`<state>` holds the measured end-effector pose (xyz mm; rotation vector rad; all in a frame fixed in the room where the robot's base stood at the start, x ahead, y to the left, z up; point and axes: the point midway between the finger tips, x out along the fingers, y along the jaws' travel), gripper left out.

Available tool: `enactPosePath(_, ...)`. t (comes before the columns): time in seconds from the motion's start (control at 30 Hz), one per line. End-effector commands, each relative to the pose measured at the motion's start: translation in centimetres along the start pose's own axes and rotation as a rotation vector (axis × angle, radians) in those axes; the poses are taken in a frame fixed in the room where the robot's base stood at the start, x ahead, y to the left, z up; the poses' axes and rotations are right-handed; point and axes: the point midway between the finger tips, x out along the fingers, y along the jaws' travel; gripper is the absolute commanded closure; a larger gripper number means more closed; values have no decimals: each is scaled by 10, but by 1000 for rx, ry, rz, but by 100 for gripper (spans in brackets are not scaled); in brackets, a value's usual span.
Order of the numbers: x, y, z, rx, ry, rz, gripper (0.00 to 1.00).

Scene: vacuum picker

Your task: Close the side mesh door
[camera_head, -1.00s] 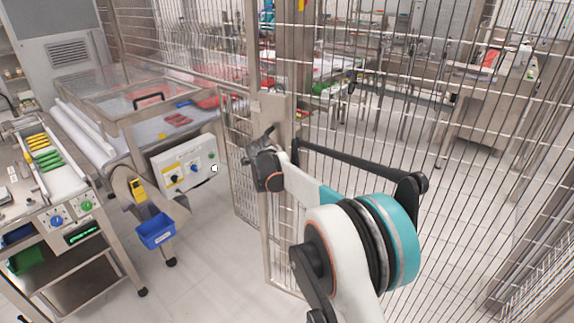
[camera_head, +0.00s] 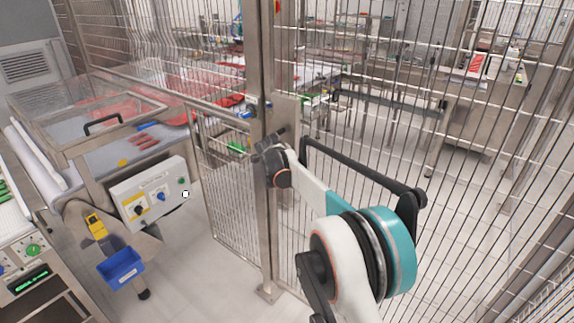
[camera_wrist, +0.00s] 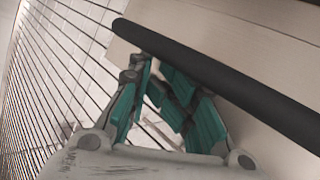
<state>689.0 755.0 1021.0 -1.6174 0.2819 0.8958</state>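The side mesh door appears as a narrow metal-framed mesh panel (camera_head: 228,185), in the head view left of a tall steel post (camera_head: 264,90). I cannot tell for sure which neighbouring mesh section is the door leaf. My gripper (camera_head: 268,148) is up against the post and panel edge, seen small and from behind. In the wrist view, my gripper's teal fingers (camera_wrist: 157,75) are apart with a narrow gap and nothing visible between them. A dark bar (camera_wrist: 215,75) crosses just beyond the fingertips; contact cannot be made out.
A conveyor with a clear-lidded frame (camera_head: 90,120) and a control box (camera_head: 148,195) stands left of the panel. A blue bin (camera_head: 121,266) hangs below it. A mesh fence (camera_head: 470,200) fills the right side. Some floor (camera_head: 205,285) is clear between conveyor and post.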

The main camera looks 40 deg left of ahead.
Motion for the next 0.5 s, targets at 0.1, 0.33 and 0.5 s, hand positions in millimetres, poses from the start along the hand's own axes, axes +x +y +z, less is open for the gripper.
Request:
enactPosePath(0.1, 6, -8, -13, -1, 10, -15, 100)
enactPosePath(0.33, 6, -8, -13, -1, 10, -15, 100)
enactPosePath(0.5, 3, -8, -13, -1, 10, -15, 100)
